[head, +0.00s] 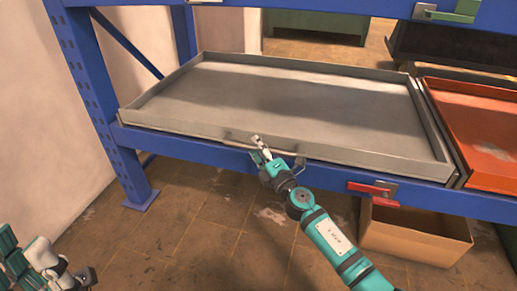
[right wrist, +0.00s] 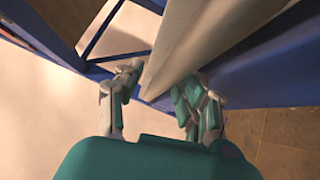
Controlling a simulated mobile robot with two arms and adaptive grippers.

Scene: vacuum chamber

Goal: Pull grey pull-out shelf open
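The grey pull-out shelf (head: 275,95) is a shallow tray lying in the blue rack, its front edge about level with the rack's front beam. Its thin handle (head: 288,153) runs along the front. My right gripper (head: 262,149) is at the handle, near the middle of the shelf front. In the right wrist view the fingers (right wrist: 160,90) are spread apart, with the grey shelf edge (right wrist: 190,45) beyond and between them. I cannot make out the handle between the fingers there. My left gripper (head: 72,278) is low at the left corner, away from the shelf and partly cut off.
An orange shelf (head: 485,125) sits right of the grey one. A red latch handle (head: 372,190) is on the blue beam (head: 430,193). A cardboard box (head: 415,235) stands on the floor below. The tiled floor (head: 190,225) in front of the rack's left part is clear.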

